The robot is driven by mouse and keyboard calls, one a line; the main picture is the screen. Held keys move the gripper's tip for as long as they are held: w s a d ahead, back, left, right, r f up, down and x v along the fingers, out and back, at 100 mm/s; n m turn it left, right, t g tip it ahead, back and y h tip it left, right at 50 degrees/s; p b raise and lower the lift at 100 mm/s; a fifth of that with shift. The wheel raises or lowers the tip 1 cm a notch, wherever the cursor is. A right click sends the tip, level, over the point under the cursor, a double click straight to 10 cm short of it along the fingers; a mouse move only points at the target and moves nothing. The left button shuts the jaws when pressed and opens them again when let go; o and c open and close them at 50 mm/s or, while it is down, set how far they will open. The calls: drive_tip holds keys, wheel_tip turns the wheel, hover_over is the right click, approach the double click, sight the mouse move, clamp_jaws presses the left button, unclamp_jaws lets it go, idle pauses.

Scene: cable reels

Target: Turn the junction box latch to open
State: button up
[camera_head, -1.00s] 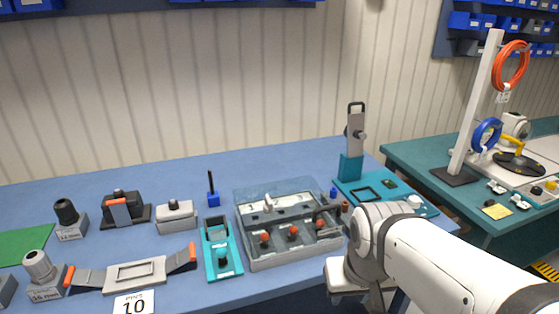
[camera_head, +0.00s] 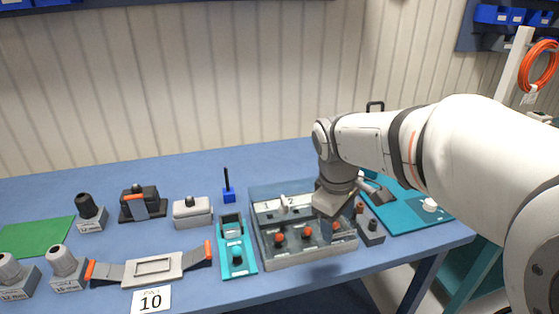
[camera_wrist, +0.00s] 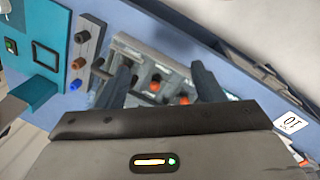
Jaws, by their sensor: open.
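A grey junction box (camera_head: 305,257) with a clear cover stands on the blue bench. It has a row of round orange-red knobs (camera_head: 279,240) along the front and a small pale upright piece (camera_head: 284,204) at the back. I cannot tell which part is the latch. My gripper (camera_head: 328,222) points down over the right part of the box and hides some of it. In the wrist view my gripper (camera_wrist: 164,80) is open and empty, its dark fingers either side of part of the box (camera_wrist: 148,48) and an orange knob (camera_wrist: 155,80). I cannot tell whether they touch it.
A teal tray (camera_head: 238,265) stands close on the left of the box. A small dark block with round ports (camera_head: 371,232) is close on its right, then a teal board (camera_head: 405,208).

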drive_tip(key=w+a+r+n+h+p, duration=0.1)
drive_tip(key=w+a+r+n+p, duration=0.1)
drive_tip(key=w+a+n, duration=0.4)
drive_tip(key=n+h+p, duration=0.2)
drive_tip(key=n, duration=0.4)
approach(283, 201)
drive_tip(key=f, duration=0.2)
drive_tip(key=x, duration=0.7)
drive_tip(key=shift+w+d, duration=0.1)
drive_tip(key=shift+d, duration=0.35)
